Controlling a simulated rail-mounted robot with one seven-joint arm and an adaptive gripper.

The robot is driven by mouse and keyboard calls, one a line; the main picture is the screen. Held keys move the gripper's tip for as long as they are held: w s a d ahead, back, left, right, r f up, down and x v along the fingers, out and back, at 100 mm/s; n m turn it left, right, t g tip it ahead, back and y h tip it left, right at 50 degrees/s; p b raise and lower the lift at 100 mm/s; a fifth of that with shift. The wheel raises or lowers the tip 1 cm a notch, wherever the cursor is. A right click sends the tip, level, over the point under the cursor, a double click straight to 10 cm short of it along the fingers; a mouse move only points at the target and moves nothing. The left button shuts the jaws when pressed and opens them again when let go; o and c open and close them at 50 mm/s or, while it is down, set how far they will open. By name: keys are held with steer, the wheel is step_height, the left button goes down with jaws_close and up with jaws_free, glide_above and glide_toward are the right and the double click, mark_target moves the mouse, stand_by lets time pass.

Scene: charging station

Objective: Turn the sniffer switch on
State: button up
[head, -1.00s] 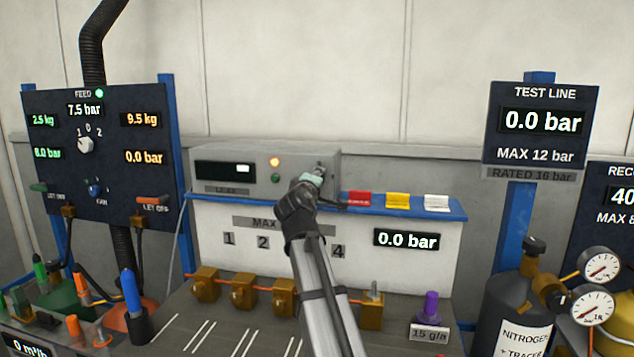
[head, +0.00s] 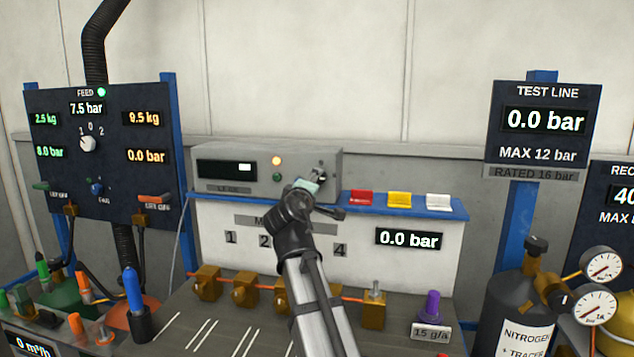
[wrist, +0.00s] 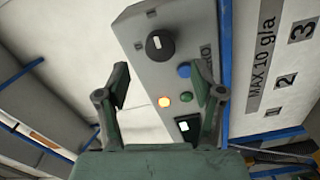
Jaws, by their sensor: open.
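The grey instrument box (head: 230,160) stands on the blue-edged shelf in the head view, with a display, a lit orange lamp (head: 276,160) and a green button. A black rotary switch with a white mark (wrist: 160,45) shows on its face in the wrist view; I take it for the sniffer switch. In the head view my gripper partly hides that corner of the box. My gripper (head: 312,183) is in front of the box's right end. In the wrist view my gripper (wrist: 161,80) is open and empty, the switch beyond its fingertips, apart from them.
Red, yellow and white blocks (head: 399,200) sit on the shelf right of the box. Brass valves (head: 244,292) line the bench below. A feed panel (head: 60,130) stands left; a dark gas cylinder (head: 518,300) with gauges stands right. Space above the box is clear.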

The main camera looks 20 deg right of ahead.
steer(key=v, duration=0.5)
stand_by(0.3)
